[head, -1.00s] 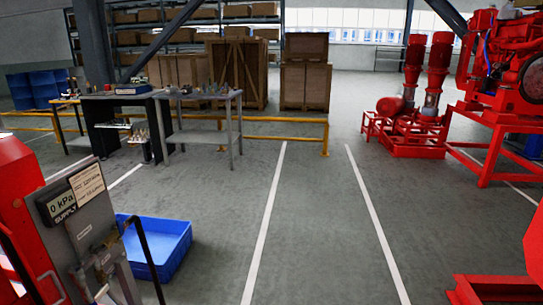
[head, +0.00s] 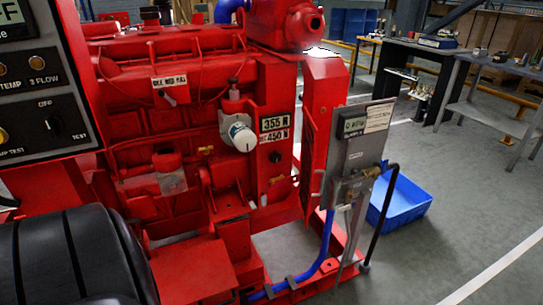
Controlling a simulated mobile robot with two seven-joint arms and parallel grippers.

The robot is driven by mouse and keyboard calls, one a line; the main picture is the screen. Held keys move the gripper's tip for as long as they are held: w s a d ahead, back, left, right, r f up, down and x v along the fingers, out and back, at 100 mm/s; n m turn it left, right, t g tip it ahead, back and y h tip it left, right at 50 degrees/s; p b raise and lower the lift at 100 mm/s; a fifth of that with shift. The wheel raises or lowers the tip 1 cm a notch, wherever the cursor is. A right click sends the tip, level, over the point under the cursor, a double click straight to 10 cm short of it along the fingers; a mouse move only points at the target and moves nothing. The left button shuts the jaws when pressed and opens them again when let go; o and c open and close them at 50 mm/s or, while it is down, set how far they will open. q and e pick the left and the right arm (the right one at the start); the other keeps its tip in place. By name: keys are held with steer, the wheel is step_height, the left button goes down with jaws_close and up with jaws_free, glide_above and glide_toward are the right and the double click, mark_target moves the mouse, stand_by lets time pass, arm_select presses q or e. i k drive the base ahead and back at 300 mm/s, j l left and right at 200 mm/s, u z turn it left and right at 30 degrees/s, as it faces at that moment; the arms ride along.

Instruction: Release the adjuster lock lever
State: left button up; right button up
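The red pumpset engine (head: 140,130) fills the left and middle of the head view. A plate reading about 355 N and 450 N (head: 274,130) is on its right end, with a small black knob (head: 275,157) below it. A white round cap or dial (head: 241,138) sits left of the plate. Neither of my grippers is in view.
A control panel (head: 50,125) with knobs is at left. A grey supply panel (head: 357,145) with a black handle stands right of the engine. A blue bin (head: 400,205) is on the floor behind it. Workbenches (head: 430,60) are at the back right. The right floor is clear.

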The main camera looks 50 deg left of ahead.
mark_target(273, 181)
steer(key=i+u, duration=0.1)
steer(key=u, duration=0.35)
steer(key=i+u, duration=0.1)
steer(key=u, duration=0.3)
steer(key=l+u, duration=0.15)
steer(key=u, duration=0.3)
steer(key=i+l+u, duration=0.1)
steer(key=u, duration=0.35)
steer(key=i+l+u, duration=0.15)
steer(key=l+u, duration=0.15)
steer(key=l, duration=0.55)
steer(key=l+u, duration=0.3)
steer(key=l, duration=0.5)
steer(key=k, duration=0.35)
